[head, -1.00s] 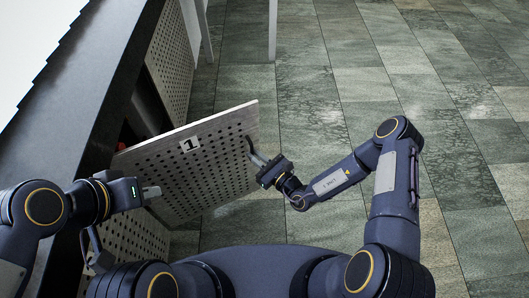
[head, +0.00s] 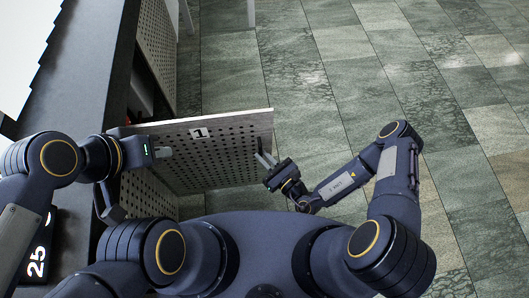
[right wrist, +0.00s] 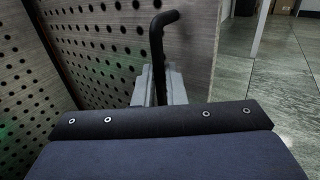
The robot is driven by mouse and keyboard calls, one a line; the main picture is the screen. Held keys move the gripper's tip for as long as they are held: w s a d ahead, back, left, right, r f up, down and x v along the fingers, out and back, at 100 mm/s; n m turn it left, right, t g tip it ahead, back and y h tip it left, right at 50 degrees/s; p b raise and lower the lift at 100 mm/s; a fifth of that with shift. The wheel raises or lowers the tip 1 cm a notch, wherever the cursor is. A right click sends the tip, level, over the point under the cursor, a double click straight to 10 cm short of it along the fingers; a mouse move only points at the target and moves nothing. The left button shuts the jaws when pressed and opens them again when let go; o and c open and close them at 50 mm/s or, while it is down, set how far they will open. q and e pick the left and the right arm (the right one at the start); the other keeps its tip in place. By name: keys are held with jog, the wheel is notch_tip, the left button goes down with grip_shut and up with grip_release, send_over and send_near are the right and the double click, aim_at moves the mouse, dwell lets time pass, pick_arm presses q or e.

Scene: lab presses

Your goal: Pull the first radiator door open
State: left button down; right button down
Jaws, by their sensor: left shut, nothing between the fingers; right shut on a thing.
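The first radiator door (head: 225,152) is a perforated grey panel with a "1" label (head: 198,133). It stands swung out from the dark cabinet on the left of the head view. My right gripper (head: 265,160) is at the door's free end, shut on the black door handle (right wrist: 158,50). In the right wrist view the bent handle rises from between the grey fingers, beside the perforated panel (right wrist: 100,40). My left gripper (head: 164,153) is shut and empty, in front of the door near its hinge side.
The dark cabinet top (head: 85,110) runs along the left. Another perforated panel (head: 157,45) closes the cabinet farther back. A pale leg (head: 251,12) stands on the floor at the top. The tiled floor (head: 350,90) to the right is open.

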jog(key=shift+s+a, duration=0.4)
jog(key=shift+a, duration=0.1)
jog(key=c, duration=1.5)
grip_release()
jog(key=shift+w+a, duration=0.1)
jog(key=shift+w, duration=0.05)
jog(key=shift+d, duration=0.2)
jog(key=v, duration=0.7)
jog(key=shift+s+d+p, duration=0.2)
jog(key=shift+s+p, duration=0.05)
jog(key=shift+p, duration=0.2)
